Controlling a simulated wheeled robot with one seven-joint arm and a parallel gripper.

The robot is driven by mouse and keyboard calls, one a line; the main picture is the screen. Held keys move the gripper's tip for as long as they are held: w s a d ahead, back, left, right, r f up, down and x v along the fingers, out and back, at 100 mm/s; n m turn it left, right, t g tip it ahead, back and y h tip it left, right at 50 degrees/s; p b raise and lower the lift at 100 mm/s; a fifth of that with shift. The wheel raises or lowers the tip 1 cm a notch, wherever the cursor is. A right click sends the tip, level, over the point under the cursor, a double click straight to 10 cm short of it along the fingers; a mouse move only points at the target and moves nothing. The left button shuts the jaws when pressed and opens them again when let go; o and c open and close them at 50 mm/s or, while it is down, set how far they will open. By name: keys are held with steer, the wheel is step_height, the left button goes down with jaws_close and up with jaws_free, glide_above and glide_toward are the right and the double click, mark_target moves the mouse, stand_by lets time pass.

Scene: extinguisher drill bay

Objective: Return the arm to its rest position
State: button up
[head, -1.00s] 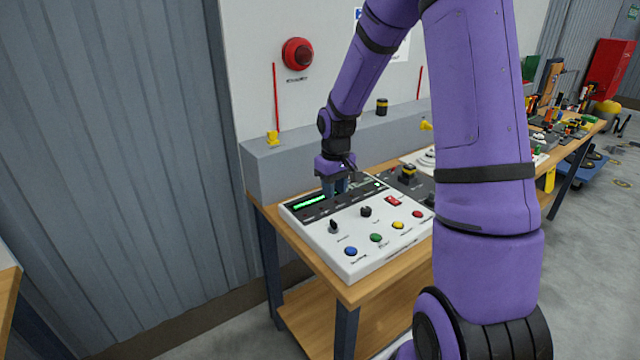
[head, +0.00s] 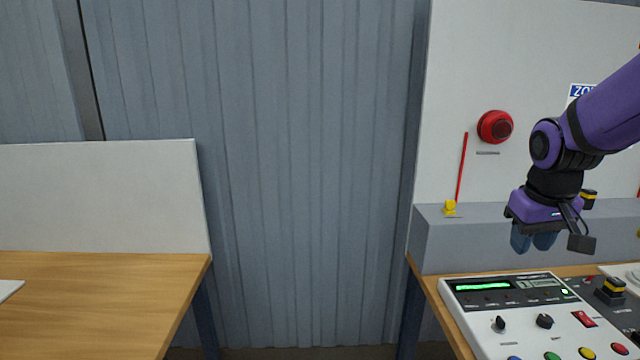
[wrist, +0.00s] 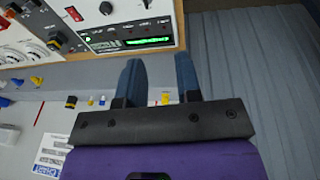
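My purple arm (head: 612,108) reaches in from the right edge of the head view, bent down at the wrist. My gripper (head: 534,243) hangs above the back of the white control panel, clear of it and in front of the grey ledge. In the wrist view its two blue-grey fingers (wrist: 158,76) stand apart with nothing between them. The white control panel (head: 480,320) has a green lit display, dark knobs and coloured buttons. It also shows upside down in the wrist view (wrist: 106,37).
A wooden bench (head: 90,300) with a pale back board stands at left. Corrugated wall (head: 300,170) fills the gap between benches. A red round alarm (head: 495,127) is on the white wall. A grey ledge (head: 440,245) with a yellow-based red rod is behind the panel.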

steer(key=s+a+r+t, duration=0.1)
steer(key=s+r, duration=0.3)
steer(key=s, duration=0.4)
steer(key=s+a+r+t+y, duration=0.1)
steer(key=s+a+r, duration=0.3)
steer(key=s, duration=0.5)
steer(key=shift+a+t, duration=0.3)
steer(key=shift+t, duration=0.2)
